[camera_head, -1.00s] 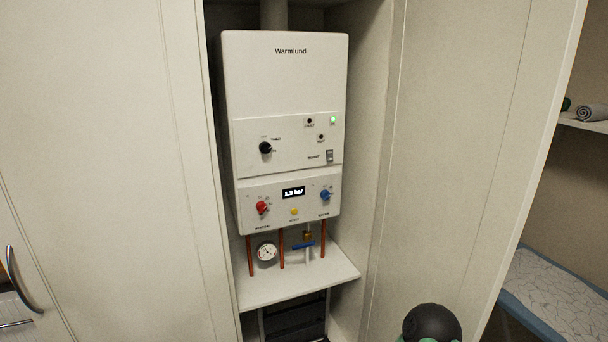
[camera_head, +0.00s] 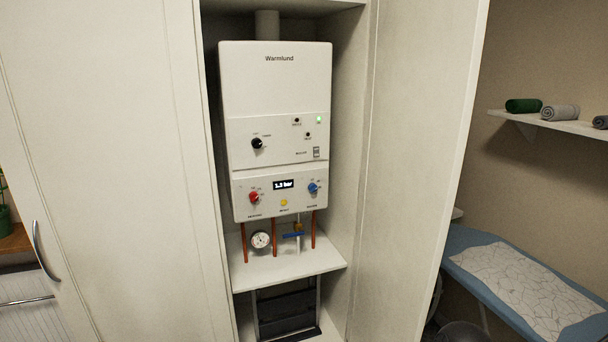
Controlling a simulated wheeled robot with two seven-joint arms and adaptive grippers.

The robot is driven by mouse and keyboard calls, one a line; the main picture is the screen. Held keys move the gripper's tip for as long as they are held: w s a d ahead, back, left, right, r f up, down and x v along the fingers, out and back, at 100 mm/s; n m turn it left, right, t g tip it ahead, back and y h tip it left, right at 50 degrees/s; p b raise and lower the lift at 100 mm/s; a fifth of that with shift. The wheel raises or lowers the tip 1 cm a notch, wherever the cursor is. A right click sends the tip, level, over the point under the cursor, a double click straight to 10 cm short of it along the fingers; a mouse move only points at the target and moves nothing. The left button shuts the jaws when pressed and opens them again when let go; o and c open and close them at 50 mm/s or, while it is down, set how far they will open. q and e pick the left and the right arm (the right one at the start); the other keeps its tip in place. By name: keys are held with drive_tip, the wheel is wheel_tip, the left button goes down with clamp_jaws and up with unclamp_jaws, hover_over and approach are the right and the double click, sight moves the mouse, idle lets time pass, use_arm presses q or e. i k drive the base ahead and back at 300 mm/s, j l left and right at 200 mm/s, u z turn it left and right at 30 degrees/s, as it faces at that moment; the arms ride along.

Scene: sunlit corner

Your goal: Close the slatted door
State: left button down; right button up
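A tall pale door (camera_head: 425,150) stands open on the right side of a tall cupboard. Its visible face is plain, and no slats show on it. Inside the cupboard hangs a white boiler (camera_head: 277,90) with knobs, a lit display and pipes below. A shelf (camera_head: 285,272) sits under the pipes. Neither of my grippers is in view.
A pale panel (camera_head: 110,150) lies left of the cupboard opening, with a curved metal handle (camera_head: 41,252) further left.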

sight(424, 61)
drive_tip(key=i+l, duration=0.1)
drive_tip(key=l, duration=0.45)
drive_tip(key=i+l, duration=0.1)
drive_tip(key=l, duration=0.5)
drive_tip(key=l+z, duration=0.1)
drive_tip(key=l, duration=0.45)
drive_tip(key=i, duration=0.05)
